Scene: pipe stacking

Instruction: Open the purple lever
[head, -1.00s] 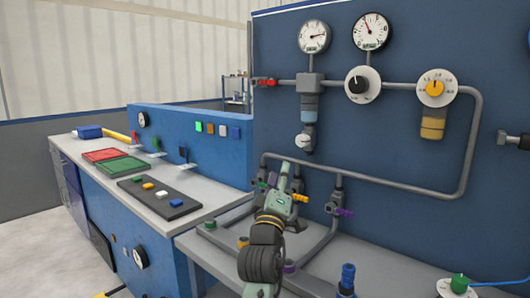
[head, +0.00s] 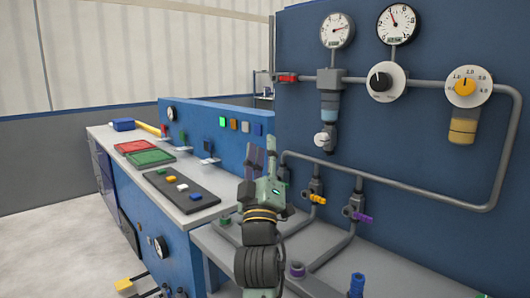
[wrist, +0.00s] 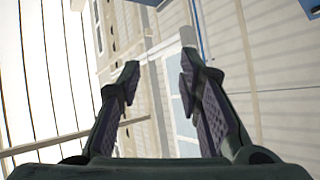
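The purple lever (head: 362,217) sticks out to the right from a valve (head: 354,205) on the rightmost visible vertical pipe, low on the blue panel. It does not show in the wrist view. My gripper (head: 261,160) points upward, left of the purple lever and well apart from it. In the wrist view my gripper (wrist: 160,64) is open, with both fingers spread and nothing between them. That view looks toward the pale walls.
A yellow lever (head: 318,199) sits on the pipe left of the purple one. Grey pipes (head: 420,194) run across the panel (head: 430,140). A blue fitting (head: 357,284) and a purple ring (head: 297,269) stand on the bench. Gauges and knobs are higher up.

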